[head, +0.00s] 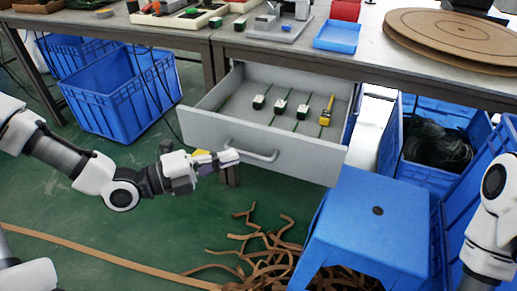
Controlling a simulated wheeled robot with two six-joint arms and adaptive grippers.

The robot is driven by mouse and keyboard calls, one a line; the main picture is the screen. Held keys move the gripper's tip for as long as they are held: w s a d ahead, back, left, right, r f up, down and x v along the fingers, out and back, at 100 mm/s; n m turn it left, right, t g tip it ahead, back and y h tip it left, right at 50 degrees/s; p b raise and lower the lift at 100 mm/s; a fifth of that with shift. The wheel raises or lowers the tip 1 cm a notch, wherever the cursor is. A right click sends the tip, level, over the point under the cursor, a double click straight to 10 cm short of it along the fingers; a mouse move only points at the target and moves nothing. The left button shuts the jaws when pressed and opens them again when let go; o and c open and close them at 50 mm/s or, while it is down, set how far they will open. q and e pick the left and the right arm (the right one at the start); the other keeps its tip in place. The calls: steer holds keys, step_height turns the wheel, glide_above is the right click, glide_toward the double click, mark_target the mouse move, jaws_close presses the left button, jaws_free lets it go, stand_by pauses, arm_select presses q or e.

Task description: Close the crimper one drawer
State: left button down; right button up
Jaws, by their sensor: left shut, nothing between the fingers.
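The grey drawer (262,146) is pulled out from under the workbench, with its inside open to view. Its bar handle (252,154) is on the front panel. Several small dark-and-white parts (280,106) and a yellow-and-black tool (327,111) lie inside. My left gripper (230,157) is shut and empty in front of the drawer's front panel, at the left end of the handle. I cannot tell whether it touches the handle. My right arm shows at the right edge, but its gripper is out of view.
A blue stool (372,214) stands right of the drawer front. Blue crates (120,95) sit at the left, and another crate (436,172) with dark material is at the right. Brown strips (265,250) lie on the green floor. The workbench (285,55) holds a blue tray (337,37).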

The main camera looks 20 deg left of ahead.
mark_target(273, 135)
arm_select(q)
steer(key=w+d+b, duration=0.1)
steer(key=w, duration=0.1)
steer(key=w+d+b, duration=0.1)
steer(key=w+d, duration=0.1)
steer(key=w+d+b, duration=0.1)
steer(key=w, duration=0.1)
steer(key=shift+w+d+f, duration=0.15)
steer(key=shift+w, duration=0.75)
arm_select(e)
steer(key=shift+f, duration=2.05)
arm_select(q)
steer(key=shift+w, duration=0.1)
